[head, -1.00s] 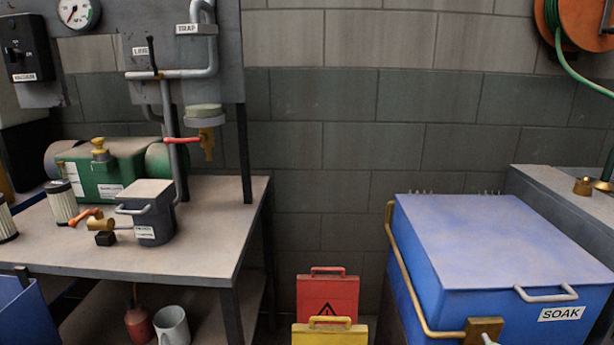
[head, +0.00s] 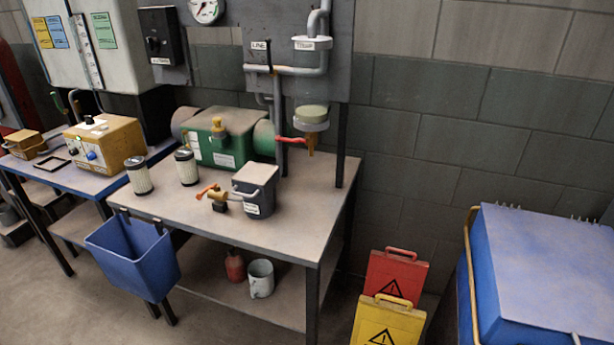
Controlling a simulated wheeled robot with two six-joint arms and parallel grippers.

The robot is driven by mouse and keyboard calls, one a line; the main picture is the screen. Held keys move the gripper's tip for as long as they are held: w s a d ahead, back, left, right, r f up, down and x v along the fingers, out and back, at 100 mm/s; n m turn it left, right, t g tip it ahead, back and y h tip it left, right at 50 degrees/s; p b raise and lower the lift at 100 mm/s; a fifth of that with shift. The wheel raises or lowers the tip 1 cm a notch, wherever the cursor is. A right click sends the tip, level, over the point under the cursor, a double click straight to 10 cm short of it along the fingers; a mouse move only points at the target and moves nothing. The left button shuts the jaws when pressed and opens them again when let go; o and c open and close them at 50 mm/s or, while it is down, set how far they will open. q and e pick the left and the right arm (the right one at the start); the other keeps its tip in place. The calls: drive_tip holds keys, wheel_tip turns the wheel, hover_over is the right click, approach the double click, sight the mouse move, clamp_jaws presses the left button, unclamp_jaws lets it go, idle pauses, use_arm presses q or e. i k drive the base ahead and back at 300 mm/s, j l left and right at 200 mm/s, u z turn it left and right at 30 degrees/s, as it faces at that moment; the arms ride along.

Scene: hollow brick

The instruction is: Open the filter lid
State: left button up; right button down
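A dark grey box-shaped filter housing (head: 262,201) with a light grey lid (head: 254,174) stands on the grey workbench, near its right half. The lid lies flat on top and looks closed. A pale bar handle crosses the housing's front, above a small white label. An orange-handled brass valve (head: 214,194) sits just left of the housing. Two white pleated filter cartridges, one (head: 139,176) farther left and one (head: 186,167) nearer the housing, stand upright on the bench. Neither of my grippers shows in the head view.
The workbench (head: 230,225) has bare room in front of the housing. A blue bin (head: 135,258) hangs at its front left. Red (head: 395,275) and yellow (head: 386,322) warning signs stand right of it, before a blue soak tank (head: 540,285). A green pump (head: 222,145) sits behind.

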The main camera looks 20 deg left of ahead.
sight(255, 179)
drive_tip(key=u, duration=1.25)
drive_tip(key=k+l+u, duration=0.7)
drive_tip(key=u, duration=0.2)
drive_tip(key=k+j, duration=0.05)
drive_tip(key=k, duration=0.05)
